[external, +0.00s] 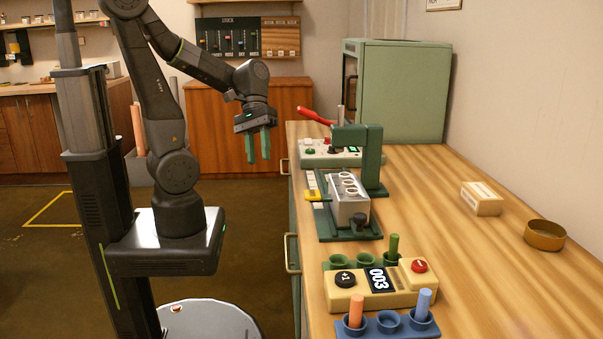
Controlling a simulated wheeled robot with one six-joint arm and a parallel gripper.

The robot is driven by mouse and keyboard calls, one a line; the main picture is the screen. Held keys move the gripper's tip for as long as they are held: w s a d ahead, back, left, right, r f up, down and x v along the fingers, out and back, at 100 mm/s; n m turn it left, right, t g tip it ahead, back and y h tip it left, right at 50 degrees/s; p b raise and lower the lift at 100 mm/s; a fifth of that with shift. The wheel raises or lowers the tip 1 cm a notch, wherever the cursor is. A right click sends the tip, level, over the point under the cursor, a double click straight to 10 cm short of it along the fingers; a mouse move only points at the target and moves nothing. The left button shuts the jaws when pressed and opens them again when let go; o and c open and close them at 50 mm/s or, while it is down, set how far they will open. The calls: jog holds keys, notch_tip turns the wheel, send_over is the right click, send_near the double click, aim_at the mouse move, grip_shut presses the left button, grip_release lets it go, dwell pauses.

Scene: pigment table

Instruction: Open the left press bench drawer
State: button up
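The press bench (447,210) has a striped wooden top and a green front seen at a steep angle. Two brass handles show on that front: a farther one (284,164) and a nearer one (291,254). No drawer visibly stands out from the front. The drawer faces are mostly hidden by the viewing angle, and no label shows which is the left one. My gripper (258,147) points down with two green fingers apart and nothing between them. It is in the air left of the bench's far end, near the farther handle in the picture, not touching it.
On the bench stand a green press (371,160) with a red lever, a counter box (399,286) and a blue pigment holder (389,322). A green cabinet (403,90) stands at the back. The floor (252,230) between my base and the bench is clear.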

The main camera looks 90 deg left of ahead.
jog(key=w+a+f+n+t+b, duration=0.15)
jog(key=w+a+t+b, duration=0.3)
jog(key=a, duration=0.75)
jog(key=w+a+n+t+b, duration=0.3)
jog(key=a+t+b, duration=0.15)
jog(key=a, duration=0.75)
jog(key=s+a+n+t+y+b, duration=0.1)
jog(key=s+a+t+y+b, duration=0.3)
jog(key=s+a, duration=0.6)
jog(key=s+a+n+t+y+b, duration=0.25)
jog(key=s+a+b, duration=0.35)
jog(key=a, duration=0.8)
notch_tip(320, 180, down, 19)
jog(key=m+p, duration=0.1)
jog(key=w+f+b, duration=0.1)
jog(key=w+f, duration=0.1)
jog(key=w, duration=1)
jog(key=shift+w+f+g+b, duration=0.2)
jog(key=shift+w+g+b, duration=0.1)
jog(key=shift+g, duration=0.05)
grip_shut()
